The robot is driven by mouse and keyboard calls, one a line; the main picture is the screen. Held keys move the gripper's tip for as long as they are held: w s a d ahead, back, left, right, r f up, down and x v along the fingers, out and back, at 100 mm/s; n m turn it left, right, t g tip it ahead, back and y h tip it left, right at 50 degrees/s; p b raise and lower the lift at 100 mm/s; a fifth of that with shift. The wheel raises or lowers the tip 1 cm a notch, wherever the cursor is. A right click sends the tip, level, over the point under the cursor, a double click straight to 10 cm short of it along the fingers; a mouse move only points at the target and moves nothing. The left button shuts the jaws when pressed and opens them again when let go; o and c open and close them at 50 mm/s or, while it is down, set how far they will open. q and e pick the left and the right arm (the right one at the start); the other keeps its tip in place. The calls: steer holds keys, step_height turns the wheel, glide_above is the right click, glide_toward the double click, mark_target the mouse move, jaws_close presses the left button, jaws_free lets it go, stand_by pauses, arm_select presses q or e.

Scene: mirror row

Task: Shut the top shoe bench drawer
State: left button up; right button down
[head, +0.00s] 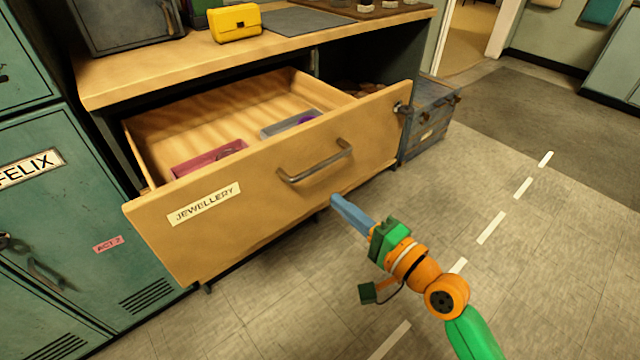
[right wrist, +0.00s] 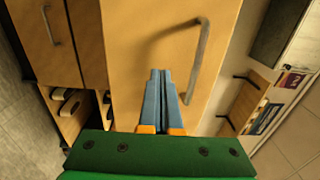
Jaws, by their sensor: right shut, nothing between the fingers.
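The top shoe bench drawer (head: 270,185) stands pulled well out of the wooden bench, with a "JEWELLERY" label (head: 204,204) on its front. Its grey bar handle (head: 317,162) is on the drawer front, and it also shows in the right wrist view (right wrist: 200,60). Inside the drawer lie a pink tray (head: 208,157) and a grey tray (head: 290,123) with something purple in it. My right gripper (head: 336,200) is shut and empty, pointing at the drawer front just below the handle. In the right wrist view its blue fingers (right wrist: 160,85) are together; I cannot tell whether they touch the front. My left gripper is not in view.
A yellow bag (head: 235,23) and a dark mat (head: 303,22) lie on the bench top (head: 160,65). A blue-grey chest (head: 428,118) stands right of the drawer. Green lockers (head: 60,215) stand at the left. The tiled floor (head: 540,250) at the right is clear.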

mark_target(310, 178)
steer(key=x, duration=0.6)
steer(key=shift+w+a+f+b, duration=0.1)
steer(key=shift+w+a+b, duration=0.1)
steer(key=shift+b, duration=0.1)
